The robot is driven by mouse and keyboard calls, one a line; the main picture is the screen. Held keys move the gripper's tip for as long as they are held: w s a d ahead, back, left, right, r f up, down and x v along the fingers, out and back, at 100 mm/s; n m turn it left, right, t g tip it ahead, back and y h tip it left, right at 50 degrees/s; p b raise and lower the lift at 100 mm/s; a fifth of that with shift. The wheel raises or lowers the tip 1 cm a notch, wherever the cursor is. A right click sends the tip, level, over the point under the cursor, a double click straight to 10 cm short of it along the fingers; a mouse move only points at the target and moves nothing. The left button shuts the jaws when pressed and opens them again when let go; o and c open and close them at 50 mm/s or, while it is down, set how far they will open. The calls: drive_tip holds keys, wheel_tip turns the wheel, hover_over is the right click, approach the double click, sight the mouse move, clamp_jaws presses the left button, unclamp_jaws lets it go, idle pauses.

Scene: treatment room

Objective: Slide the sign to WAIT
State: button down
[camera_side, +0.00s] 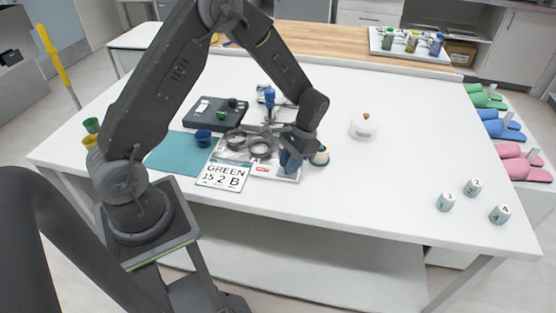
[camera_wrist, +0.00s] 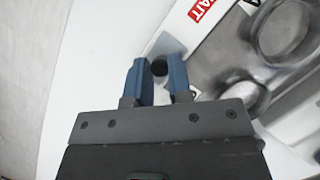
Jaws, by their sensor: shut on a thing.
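The sign is a white plate with a red label (camera_side: 262,168) at the front of a grey tray holding two round metal dishes. In the wrist view the red label (camera_wrist: 201,8) is cut by the top edge, and its visible letters end in "AIT". My gripper (camera_side: 290,161) is low at the sign's right end in the side view. In the wrist view my gripper's blue fingers (camera_wrist: 159,77) stand either side of a small dark knob (camera_wrist: 160,68) and are shut on it. A grey piece lies just beyond the knob. The side view hides the knob behind my gripper.
A small beige-topped thing (camera_side: 321,156) stands close to the right of my gripper. A white lidded pot (camera_side: 363,127) stands farther right. Several numbered white cylinders stand near the right front; the front table between is clear.

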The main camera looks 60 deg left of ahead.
drive_tip(key=c, duration=1)
unclamp_jaws()
drive_tip(key=shift+c, duration=0.2)
drive_tip(key=v, duration=1.4)
drive_tip(key=shift+s, duration=0.1)
drive_tip(key=s+d+r+t, duration=0.3)
drive_tip(key=s+r+t, duration=0.2)
drive_tip(key=s+r, duration=0.5)
drive_tip(key=s+d+r+t, duration=0.2)
drive_tip(key=s+t, duration=0.3)
drive_tip(key=s, duration=0.7)
drive_tip(key=shift+d, duration=0.5)
